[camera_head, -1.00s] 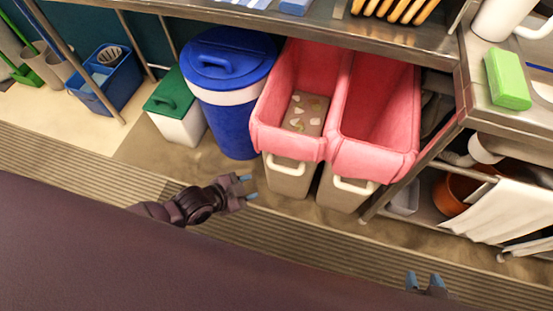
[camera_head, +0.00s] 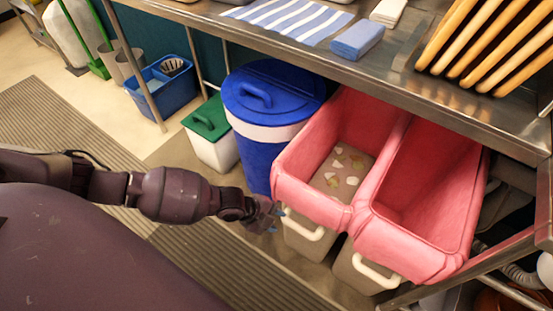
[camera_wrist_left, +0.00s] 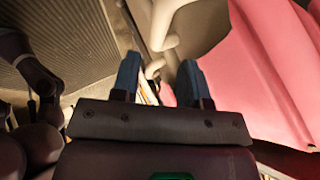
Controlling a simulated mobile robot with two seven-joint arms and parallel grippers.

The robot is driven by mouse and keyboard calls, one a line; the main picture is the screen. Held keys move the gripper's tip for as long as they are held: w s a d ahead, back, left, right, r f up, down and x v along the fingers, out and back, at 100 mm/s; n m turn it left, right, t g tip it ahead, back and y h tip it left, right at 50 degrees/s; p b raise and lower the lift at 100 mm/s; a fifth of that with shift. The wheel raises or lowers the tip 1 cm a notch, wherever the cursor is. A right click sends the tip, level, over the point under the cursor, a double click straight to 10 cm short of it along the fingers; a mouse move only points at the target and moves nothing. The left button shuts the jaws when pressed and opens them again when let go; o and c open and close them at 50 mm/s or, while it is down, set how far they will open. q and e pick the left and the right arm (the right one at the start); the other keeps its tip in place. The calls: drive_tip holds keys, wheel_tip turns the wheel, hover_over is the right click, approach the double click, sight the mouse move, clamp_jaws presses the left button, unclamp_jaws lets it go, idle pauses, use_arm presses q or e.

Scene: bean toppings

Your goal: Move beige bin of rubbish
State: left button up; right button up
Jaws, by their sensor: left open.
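Two beige bins with pink liners stand side by side under the steel counter. The left beige bin (camera_head: 310,242) holds scraps of rubbish (camera_head: 342,170) inside its liner. The right beige bin (camera_head: 364,275) looks empty. Each has a white handle on its front. My left gripper (camera_head: 277,219) is at the front left of the left bin, close to its white handle (camera_head: 303,230). In the left wrist view my left gripper (camera_wrist_left: 160,80) is open, with a white handle (camera_wrist_left: 162,25) just beyond its fingertips. I cannot tell whether they touch. My right gripper is out of view.
A blue barrel with a lid (camera_head: 262,150) and a white bin with a green lid (camera_head: 212,140) stand left of the bins. The steel counter (camera_head: 400,70) overhangs them. A ribbed mat (camera_head: 215,270) covers the floor in front.

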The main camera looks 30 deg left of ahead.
sight(293, 226)
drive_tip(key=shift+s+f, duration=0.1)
use_arm(q)
drive_tip(key=x, duration=0.2)
drive_tip(key=b+x, duration=0.1)
drive_tip(key=shift+d+f, duration=0.2)
drive_tip(key=shift+f, duration=0.2)
drive_tip(key=b+x, duration=0.2)
drive_tip(key=x, duration=0.4)
drive_tip(key=shift+w+d+f, duration=0.2)
drive_tip(key=shift+w+f, duration=0.05)
drive_tip(key=shift+w, duration=0.05)
drive_tip(key=shift+w+d, duration=0.1)
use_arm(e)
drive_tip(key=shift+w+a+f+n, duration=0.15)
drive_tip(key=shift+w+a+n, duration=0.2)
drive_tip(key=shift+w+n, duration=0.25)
